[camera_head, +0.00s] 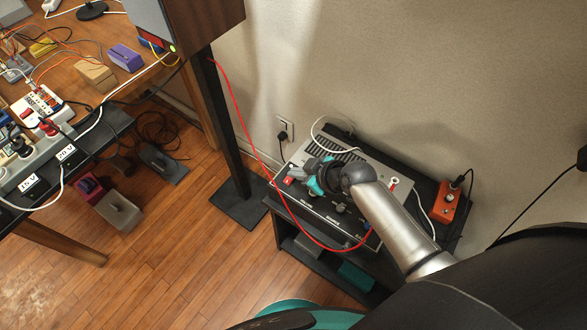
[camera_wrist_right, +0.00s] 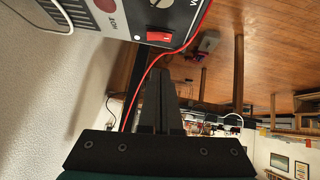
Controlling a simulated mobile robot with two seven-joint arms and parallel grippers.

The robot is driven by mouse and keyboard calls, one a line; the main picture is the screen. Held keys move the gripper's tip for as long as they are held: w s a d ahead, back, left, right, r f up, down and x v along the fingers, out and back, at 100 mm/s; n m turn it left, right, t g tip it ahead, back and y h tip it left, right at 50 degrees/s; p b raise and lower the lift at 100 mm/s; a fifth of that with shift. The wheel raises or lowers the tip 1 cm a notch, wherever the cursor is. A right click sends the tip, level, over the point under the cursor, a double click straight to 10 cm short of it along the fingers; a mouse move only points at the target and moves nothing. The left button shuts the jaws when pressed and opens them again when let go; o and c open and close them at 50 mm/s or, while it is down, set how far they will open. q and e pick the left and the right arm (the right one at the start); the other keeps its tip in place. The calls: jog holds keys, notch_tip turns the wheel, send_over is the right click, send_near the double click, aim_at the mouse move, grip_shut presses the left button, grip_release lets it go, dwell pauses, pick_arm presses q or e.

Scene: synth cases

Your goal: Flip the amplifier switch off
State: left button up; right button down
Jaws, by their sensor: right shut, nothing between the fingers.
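The amplifier (camera_head: 343,217) is a grey box with a dark front panel with knobs, on a black stand against the wall. Its red rocker switch (camera_head: 295,174) is at the left end of the front. The switch also shows in the right wrist view (camera_wrist_right: 160,37), beside a knob. My right gripper (camera_head: 307,170) is shut and empty, close to the switch over the amplifier's left end. In the wrist view its closed fingertips (camera_wrist_right: 161,73) point toward the switch, with a visible gap. I cannot tell which way the rocker is tilted. My left gripper is not in view.
A red cable (camera_head: 243,122) hangs from the speaker (camera_head: 190,22) and loops across the amplifier's front. It passes beside the fingers in the wrist view. An orange pedal box (camera_head: 446,203) stands right of the amplifier. A cluttered workbench (camera_head: 62,65) is at the left.

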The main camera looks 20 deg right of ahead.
pick_arm(q)
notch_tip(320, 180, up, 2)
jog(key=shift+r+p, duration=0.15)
jog(key=shift+p, duration=0.8)
pick_arm(e)
jog(key=v, duration=0.7)
jog(key=shift+s+r, duration=0.15)
jog(key=shift+r, duration=0.05)
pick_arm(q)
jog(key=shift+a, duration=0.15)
pick_arm(e)
jog(key=shift+d, duration=0.1)
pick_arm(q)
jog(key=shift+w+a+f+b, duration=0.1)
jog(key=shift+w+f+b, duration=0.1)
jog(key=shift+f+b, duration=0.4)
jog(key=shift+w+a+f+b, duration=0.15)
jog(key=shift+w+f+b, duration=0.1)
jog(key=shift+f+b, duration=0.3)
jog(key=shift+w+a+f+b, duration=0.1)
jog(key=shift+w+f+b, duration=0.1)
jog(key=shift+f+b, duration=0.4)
pick_arm(e)
jog(key=shift+w+d+r, duration=0.2)
jog(key=shift+w+d, duration=0.1)
jog(key=shift+d, duration=0.35)
